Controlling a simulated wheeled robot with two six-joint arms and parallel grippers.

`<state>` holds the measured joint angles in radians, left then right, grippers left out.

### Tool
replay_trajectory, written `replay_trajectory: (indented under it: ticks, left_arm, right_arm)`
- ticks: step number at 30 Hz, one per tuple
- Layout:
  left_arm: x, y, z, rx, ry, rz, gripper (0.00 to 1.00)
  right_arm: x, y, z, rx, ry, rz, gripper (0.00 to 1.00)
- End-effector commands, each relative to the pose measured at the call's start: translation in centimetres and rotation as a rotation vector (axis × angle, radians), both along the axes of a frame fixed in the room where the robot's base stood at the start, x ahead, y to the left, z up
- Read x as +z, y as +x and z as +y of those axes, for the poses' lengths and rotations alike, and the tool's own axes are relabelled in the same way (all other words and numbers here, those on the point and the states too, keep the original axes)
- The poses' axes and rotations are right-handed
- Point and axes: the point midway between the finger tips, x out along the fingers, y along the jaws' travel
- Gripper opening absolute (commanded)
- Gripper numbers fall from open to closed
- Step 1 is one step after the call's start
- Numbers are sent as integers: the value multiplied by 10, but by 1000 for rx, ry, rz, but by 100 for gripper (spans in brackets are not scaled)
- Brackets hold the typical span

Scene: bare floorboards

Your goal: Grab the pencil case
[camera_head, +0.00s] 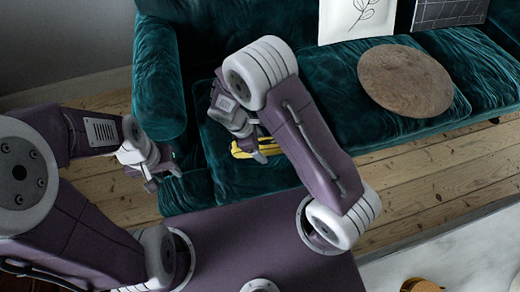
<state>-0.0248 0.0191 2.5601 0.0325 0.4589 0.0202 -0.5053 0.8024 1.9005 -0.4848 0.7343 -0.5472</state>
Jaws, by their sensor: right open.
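A yellow object, which looks like the pencil case (271,149), lies on the front of the dark green sofa seat. My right gripper (251,146) is open just over it, with a finger crossing in front of it and hiding part of it. I cannot tell whether they touch. My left gripper (162,178) hangs to the left, in front of the sofa's left armrest. Its fingers look apart, with nothing between them.
The green velvet sofa (330,95) fills the back. A round brown cushion or disc (405,80) lies on its seat to the right. Two framed pictures (356,18) (449,10) lean at the back. Bare floorboards (440,180) show in front of the sofa; a pale surface (450,255) is at lower right.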

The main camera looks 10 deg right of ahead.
Motion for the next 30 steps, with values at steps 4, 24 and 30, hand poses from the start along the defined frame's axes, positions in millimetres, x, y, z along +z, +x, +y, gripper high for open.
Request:
replay_trajectory:
  ticks: [4, 24, 30]
  left_arm:
    - [1, 0, 0, 0, 0, 0, 36]
    - [13, 0, 0, 0, 0, 0, 36]
    - [35, 0, 0, 0, 0, -1, 36]
  right_arm:
    - [1, 0, 0, 0, 1, -1, 80]
    - [17, 1, 0, 0, 1, -2, 8]
    - [54, -8, -6, -1, -1, -1, 8]
